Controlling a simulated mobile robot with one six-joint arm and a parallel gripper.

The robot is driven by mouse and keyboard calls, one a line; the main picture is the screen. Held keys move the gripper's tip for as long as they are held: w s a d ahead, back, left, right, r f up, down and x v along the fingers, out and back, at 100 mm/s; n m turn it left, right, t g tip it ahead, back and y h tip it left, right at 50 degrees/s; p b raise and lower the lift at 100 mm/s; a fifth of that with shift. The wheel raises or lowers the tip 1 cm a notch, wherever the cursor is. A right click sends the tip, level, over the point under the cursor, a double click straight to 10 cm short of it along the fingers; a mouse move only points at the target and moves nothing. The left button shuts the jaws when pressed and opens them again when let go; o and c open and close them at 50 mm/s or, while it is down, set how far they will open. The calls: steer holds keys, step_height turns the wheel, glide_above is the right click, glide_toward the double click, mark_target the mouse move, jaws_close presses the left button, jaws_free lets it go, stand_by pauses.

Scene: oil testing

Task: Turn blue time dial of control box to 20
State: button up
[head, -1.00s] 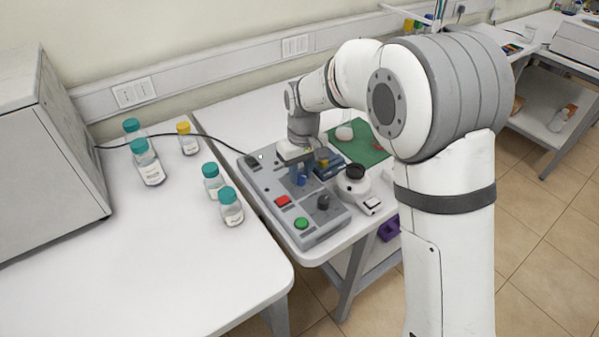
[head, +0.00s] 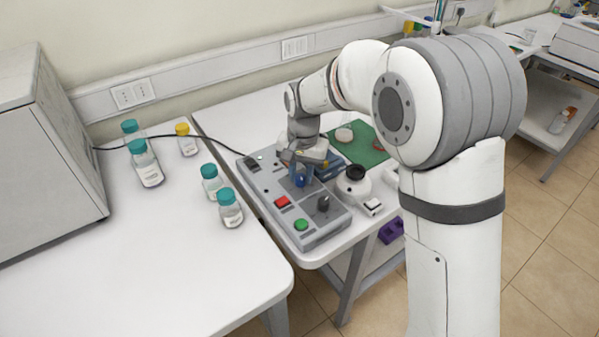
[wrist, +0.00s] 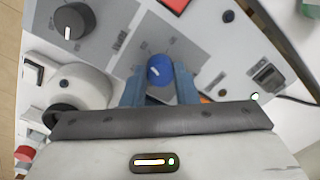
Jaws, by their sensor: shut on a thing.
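The grey control box (head: 318,229) lies on the white table, with a red button (head: 281,202), a green button (head: 301,224) and a black knob (head: 323,203). The blue time dial (wrist: 160,69) shows in the wrist view with a short white pointer line on its face. My gripper (wrist: 160,80) is shut on the blue dial, one finger on each side of it. In the head view my gripper (head: 300,178) comes down on the box from above, and the dial is partly hidden between the fingers. The scale marks around the dial are too small to read.
A white device with a black top (head: 355,173) stands just right of the box. A green mat (head: 362,150) lies behind it. Several bottles with teal or yellow caps (head: 228,207) stand on the left table. A black cable (head: 170,136) runs to the box.

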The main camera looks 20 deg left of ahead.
mark_target(302, 176)
steer(key=shift+m, duration=0.3)
stand_by(0.4)
steer(key=o, duration=1)
steer(key=shift+d+r, duration=0.1)
steer(key=shift+r, duration=3.8)
